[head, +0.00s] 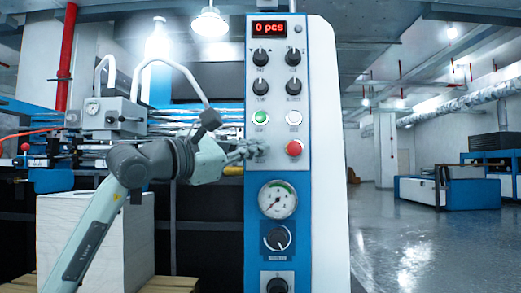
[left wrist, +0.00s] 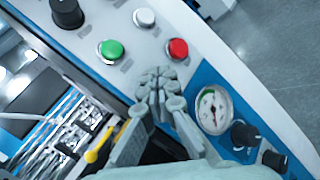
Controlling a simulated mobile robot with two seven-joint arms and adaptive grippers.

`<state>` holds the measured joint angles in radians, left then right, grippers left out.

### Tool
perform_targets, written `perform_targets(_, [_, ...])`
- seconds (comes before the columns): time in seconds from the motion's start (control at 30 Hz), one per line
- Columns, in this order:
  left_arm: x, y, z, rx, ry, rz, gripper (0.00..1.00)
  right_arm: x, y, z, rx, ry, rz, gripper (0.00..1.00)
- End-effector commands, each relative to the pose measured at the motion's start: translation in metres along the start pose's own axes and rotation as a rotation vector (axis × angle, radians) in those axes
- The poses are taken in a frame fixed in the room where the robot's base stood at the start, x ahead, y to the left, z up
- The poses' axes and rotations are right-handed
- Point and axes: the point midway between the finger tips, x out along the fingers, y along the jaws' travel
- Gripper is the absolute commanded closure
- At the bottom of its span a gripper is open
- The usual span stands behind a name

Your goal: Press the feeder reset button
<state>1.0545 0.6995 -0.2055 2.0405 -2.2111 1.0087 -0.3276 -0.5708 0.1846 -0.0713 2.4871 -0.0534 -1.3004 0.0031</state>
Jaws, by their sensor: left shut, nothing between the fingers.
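The control panel (head: 251,200) stands upright in the middle of the head view. It carries a green button (head: 260,117), a white button (head: 294,117) and a red button (head: 293,148). The labels are too small to read, so I cannot tell which is the feeder reset button. My left gripper (head: 262,148) is shut and empty, its fingertips over the panel spot left of the red button and below the green one. The fingers hide that spot. In the left wrist view the fingertips (left wrist: 158,75) are at the panel face; contact cannot be told. My right gripper is out of view.
Above the buttons are several black knobs (head: 261,56) and a red "0 pcs" display (head: 269,29). Below are a gauge (head: 277,199) and a dark knob (head: 277,239). A white paper stack (head: 135,240) stands at left behind my arm. Open floor (head: 410,250) lies right.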

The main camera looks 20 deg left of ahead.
Motion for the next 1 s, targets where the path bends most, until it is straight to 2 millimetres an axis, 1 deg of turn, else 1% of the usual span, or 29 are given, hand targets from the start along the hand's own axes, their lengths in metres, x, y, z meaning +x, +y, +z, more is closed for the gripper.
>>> perform_targets(0.2, [-0.008, -0.006, 0.005, 0.001, -0.001, 0.001, 1.00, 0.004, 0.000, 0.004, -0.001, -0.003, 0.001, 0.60])
perform_targets(0.57, [-0.010, -0.007, 0.007, 0.001, -0.001, 0.001, 1.00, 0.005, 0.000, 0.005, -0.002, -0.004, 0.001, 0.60])
perform_targets(1.0, [-0.039, -0.028, 0.027, 0.003, -0.001, 0.002, 1.00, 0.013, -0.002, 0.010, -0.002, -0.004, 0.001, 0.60])
